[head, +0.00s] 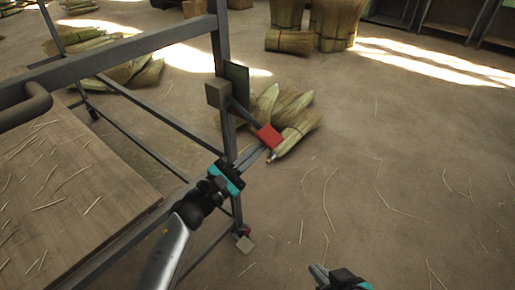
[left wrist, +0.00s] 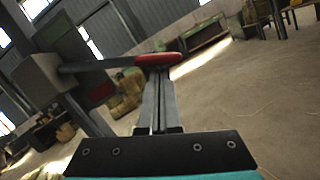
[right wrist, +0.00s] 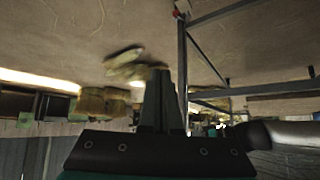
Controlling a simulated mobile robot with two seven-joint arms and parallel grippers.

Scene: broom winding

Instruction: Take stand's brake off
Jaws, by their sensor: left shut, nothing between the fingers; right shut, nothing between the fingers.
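The stand (head: 225,130) is a dark metal frame on the left of the head view. A block (head: 217,93) on its upright carries a dark lever with a red handle (head: 270,136), angled down to the right. In the left wrist view the red handle (left wrist: 158,58) shows at the fingertips. My left gripper (head: 264,152) is shut and empty, its tips right at the handle's underside; I cannot tell whether they touch. My right gripper (head: 316,270) is shut and empty, low in the head view, apart from the stand. It also shows in the right wrist view (right wrist: 160,80).
A wooden board (head: 90,190) strewn with straw lies at the left. Broom heads (head: 290,105) lie on the floor behind the lever. The floor to the right is mostly clear.

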